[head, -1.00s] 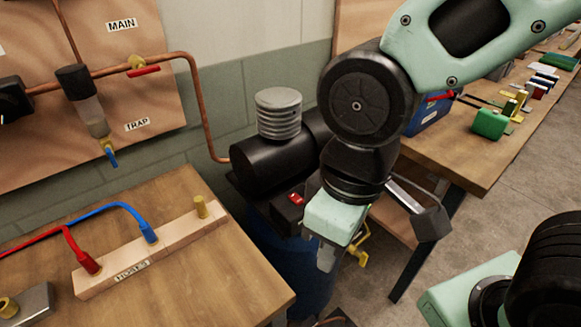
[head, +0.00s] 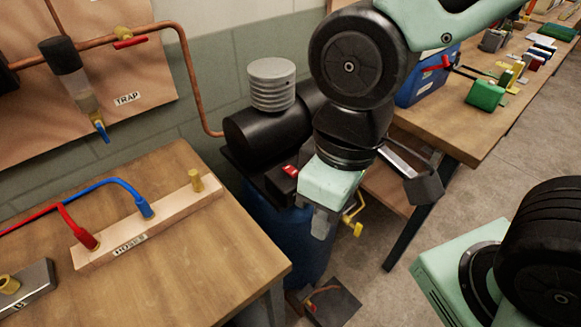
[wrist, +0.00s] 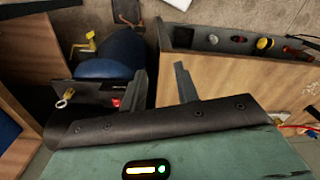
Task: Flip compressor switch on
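The compressor (head: 268,137) stands between the two benches, with a black body, a grey ribbed cylinder on top and a blue tank below. Its red switch (head: 290,171) sits on a small black box on the near side. My gripper (head: 320,224) is just right of the switch in the head view, pointing down. In the wrist view its fingers (wrist: 159,68) are apart with nothing between them.
A yellow valve (head: 354,222) is on the compressor beside my gripper. A wooden bench with a hose block (head: 150,228) is at left. Another bench (head: 462,135) with tools is at right. A dark pedal-like plate (head: 332,301) lies on the floor below. Copper pipe runs along the wall.

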